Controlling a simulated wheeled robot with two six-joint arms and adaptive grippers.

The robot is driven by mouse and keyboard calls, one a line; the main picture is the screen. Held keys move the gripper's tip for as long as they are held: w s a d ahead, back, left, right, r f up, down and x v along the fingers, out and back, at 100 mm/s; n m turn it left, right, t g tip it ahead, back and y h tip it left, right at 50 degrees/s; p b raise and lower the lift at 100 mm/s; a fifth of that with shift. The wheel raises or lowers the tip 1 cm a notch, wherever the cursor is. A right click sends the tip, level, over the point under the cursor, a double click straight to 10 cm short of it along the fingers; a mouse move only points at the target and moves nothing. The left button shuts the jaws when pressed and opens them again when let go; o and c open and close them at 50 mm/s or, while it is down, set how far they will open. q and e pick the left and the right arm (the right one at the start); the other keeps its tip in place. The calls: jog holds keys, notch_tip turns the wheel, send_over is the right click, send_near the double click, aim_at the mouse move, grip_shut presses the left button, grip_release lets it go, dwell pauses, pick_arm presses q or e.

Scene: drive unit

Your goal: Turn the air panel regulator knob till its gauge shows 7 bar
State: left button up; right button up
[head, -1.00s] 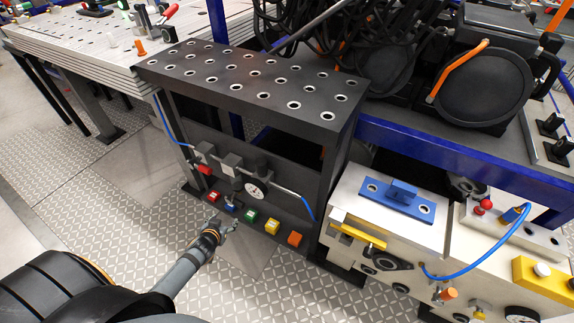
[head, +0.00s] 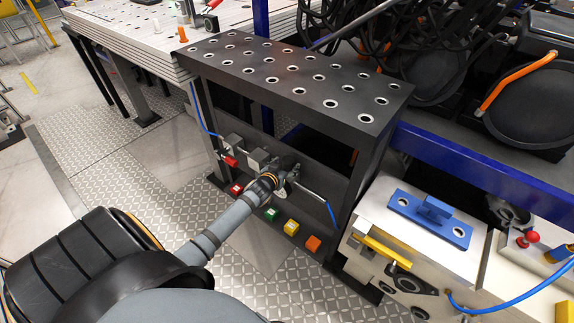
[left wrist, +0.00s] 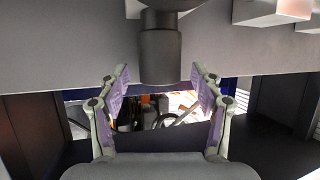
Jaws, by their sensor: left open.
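The air panel (head: 325,158) is a grey plate under the black perforated table, with a row of fittings on it. My left gripper (head: 284,182) is at the regulator in the head view and hides most of it. The gauge face cannot be read. In the left wrist view, the regulator knob (left wrist: 160,58) is a dark cylinder pointing down from the top middle. My left gripper (left wrist: 161,78) is open, its purple-padded fingers on either side of the knob's lower end with visible gaps. My right gripper is not in view.
A black table with holes (head: 290,75) overhangs the panel. A blue hose (head: 331,213) hangs at the right. A machine with a blue bracket (head: 430,216) stands to the right.

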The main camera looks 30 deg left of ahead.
pick_arm(q)
jog(key=shift+w+a+f, duration=0.1)
jog(key=shift+w+f, duration=0.1)
jog(key=shift+w, duration=0.35)
jog(key=shift+c, duration=0.2)
